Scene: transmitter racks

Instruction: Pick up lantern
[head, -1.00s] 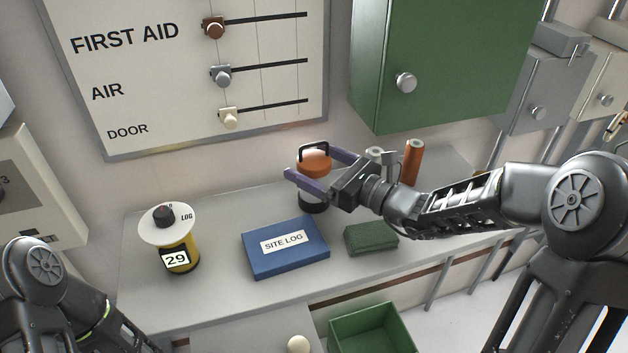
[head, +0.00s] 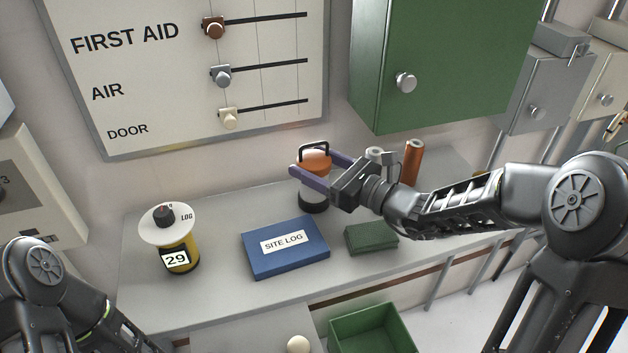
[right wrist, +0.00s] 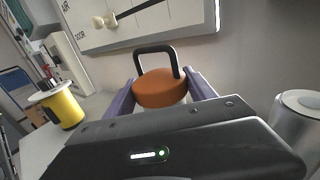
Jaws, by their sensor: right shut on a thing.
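The lantern (head: 315,162) has an orange top, a black loop handle, a pale middle and a dark base. It stands upright on the grey counter behind the blue site log. My right gripper (head: 315,175) is shut on the lantern's body, its purple fingers on either side just below the orange top. In the right wrist view the lantern (right wrist: 160,88) sits between the two fingers, its lower part hidden by the gripper body. My left arm shows at the lower left of the head view, but its gripper is out of view.
The blue site log (head: 285,247), a dark green folded cloth (head: 371,237) and a yellow log canister (head: 179,250) lie or stand on the counter (head: 210,300). An orange cylinder (head: 412,163) stands behind my right wrist. A green cabinet (head: 440,60) hangs above.

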